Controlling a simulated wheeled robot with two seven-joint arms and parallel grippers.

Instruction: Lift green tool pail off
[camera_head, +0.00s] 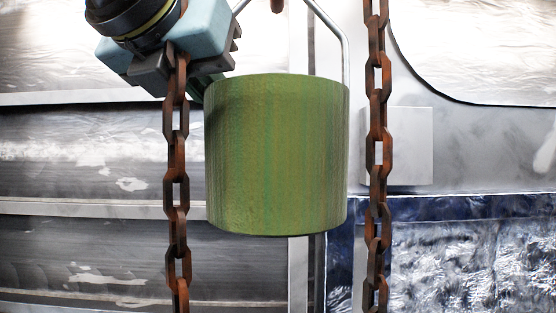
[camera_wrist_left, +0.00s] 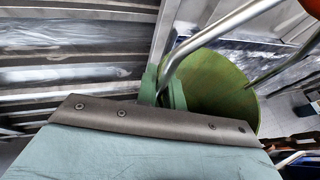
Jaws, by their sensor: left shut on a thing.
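The green tool pail (camera_head: 277,155) hangs upright in the middle of the head view, its wire handle (camera_head: 345,60) rising out of the top of the picture. My right gripper is not in view.
Two rusty chains hang at the pail's left (camera_head: 176,190) and right (camera_head: 378,160), the left one crossing in front of my left gripper. A rusty piece, perhaps a hook (camera_head: 277,5), shows above the pail. Grey metal panels stand behind. Space directly below the pail looks clear.

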